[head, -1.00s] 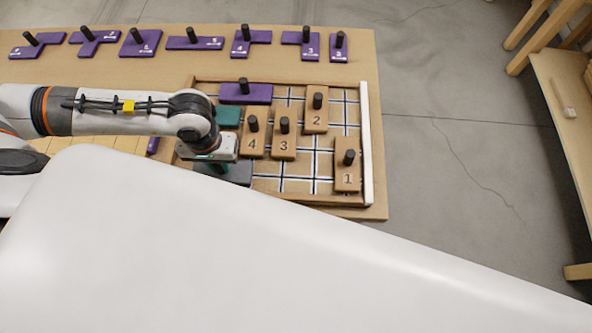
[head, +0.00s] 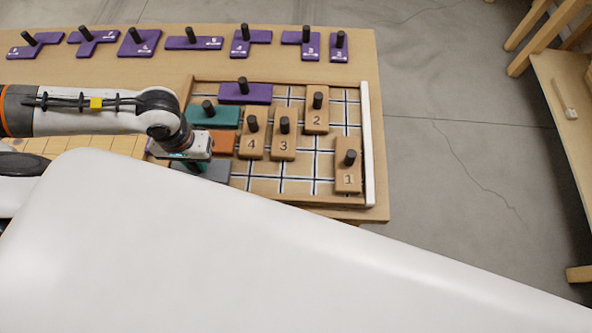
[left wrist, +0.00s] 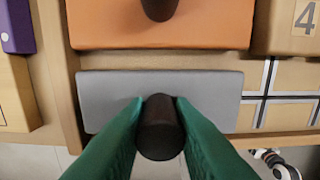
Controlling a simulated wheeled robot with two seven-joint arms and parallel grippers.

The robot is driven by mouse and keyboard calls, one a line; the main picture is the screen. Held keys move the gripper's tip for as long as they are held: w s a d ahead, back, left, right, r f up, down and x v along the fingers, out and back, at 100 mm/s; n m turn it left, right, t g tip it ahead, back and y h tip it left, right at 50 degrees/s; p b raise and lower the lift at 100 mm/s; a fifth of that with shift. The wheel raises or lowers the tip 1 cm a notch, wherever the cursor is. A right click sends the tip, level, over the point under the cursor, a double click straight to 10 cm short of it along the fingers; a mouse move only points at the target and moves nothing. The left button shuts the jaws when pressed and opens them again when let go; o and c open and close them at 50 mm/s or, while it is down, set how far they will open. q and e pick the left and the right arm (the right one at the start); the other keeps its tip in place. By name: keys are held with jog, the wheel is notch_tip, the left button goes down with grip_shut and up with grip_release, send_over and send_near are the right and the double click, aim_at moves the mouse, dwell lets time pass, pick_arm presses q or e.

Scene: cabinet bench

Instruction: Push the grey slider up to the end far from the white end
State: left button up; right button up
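The grey slider (head: 215,173) is a flat block at the near left of the framed board (head: 284,89). It also shows in the left wrist view (left wrist: 215,92), with an upright black knob. My left gripper (head: 190,166) is over it; its green fingers (left wrist: 159,125) stand on both sides of the knob and appear closed on it. The slider's left end is at or very close to the board's left wall; any small gap is hard to tell. The white end (head: 367,145) is the bar on the board's right side. My right gripper is not in view.
An orange slider (left wrist: 160,25) lies just beyond the grey one, and a teal slider (head: 222,117) beyond that. A purple slider (head: 247,93) and numbered wooden blocks (head: 283,145) also lie in the board. Grid cells right of the grey slider are clear.

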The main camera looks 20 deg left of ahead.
pick_arm(q)
jog(key=o, duration=0.5)
jog(key=shift+c, duration=0.2)
jog(key=shift+r+p, duration=2.4)
jog(key=shift+r, duration=1.4)
